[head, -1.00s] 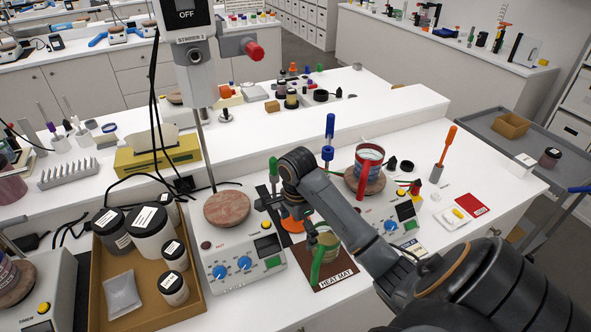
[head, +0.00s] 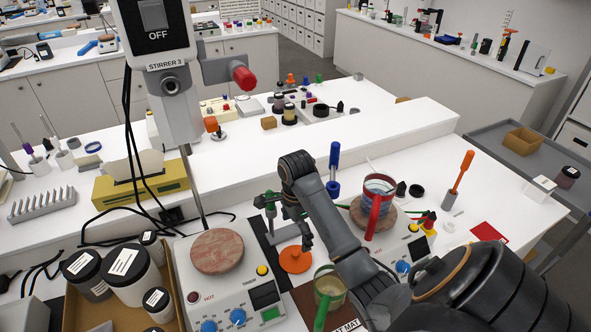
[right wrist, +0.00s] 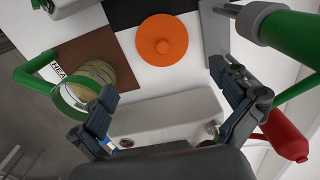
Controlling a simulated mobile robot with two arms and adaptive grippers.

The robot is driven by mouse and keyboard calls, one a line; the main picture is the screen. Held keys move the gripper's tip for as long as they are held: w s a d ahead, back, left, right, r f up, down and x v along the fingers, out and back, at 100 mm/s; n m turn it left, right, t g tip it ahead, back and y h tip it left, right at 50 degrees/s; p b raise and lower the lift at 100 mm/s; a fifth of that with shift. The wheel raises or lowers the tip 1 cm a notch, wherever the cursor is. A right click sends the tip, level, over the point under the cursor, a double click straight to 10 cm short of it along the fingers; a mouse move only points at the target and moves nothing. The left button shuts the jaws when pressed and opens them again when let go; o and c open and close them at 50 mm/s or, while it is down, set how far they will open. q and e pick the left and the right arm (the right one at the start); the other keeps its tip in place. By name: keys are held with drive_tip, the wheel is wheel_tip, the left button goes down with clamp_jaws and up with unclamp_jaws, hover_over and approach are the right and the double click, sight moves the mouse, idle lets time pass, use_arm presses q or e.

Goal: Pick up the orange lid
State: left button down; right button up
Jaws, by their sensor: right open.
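The orange lid (head: 295,259) is a flat round disc with a small knob on top. It lies on the white bench, partly over a black strip, just right of the stirrer plate. My right gripper (head: 304,238) is above and slightly behind it in the head view, apart from it. In the right wrist view, the lid (right wrist: 162,28) is fully visible at the upper middle, beyond the two spread fingers. The right gripper (right wrist: 163,84) is open with nothing between its fingertips. My left gripper is not in view.
A green-handled pot (head: 330,285) stands on the brown heat mat right of the lid. The stirrer plate (head: 217,251) is on the left, with its rod above. A red-handled beaker (head: 378,190) stands further right.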

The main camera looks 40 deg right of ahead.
sight(296, 253)
wheel_tip(296, 253, down, 3)
drive_tip(key=shift+s+a+r+b, duration=0.1)
drive_tip(key=shift+a+b, duration=0.05)
drive_tip(key=shift+b, duration=0.55)
drive_tip(key=shift+f+p, duration=0.35)
drive_tip(key=shift+f, duration=0.05)
drive_tip(key=f, duration=0.1)
drive_tip(key=f+p, duration=0.1)
drive_tip(key=f, duration=0.1)
drive_tip(key=shift+w+d, duration=0.2)
drive_tip(key=shift+d, duration=0.1)
wheel_tip(296, 253, down, 4)
drive_tip(key=shift+a+r+p, duration=0.15)
drive_tip(key=shift+r+p, duration=0.1)
drive_tip(key=shift+p, duration=0.4)
drive_tip(key=shift+w+f, duration=0.1)
drive_tip(key=shift+f, duration=0.35)
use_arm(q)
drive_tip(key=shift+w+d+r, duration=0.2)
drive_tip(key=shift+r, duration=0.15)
use_arm(e)
drive_tip(key=shift+c, duration=0.2)
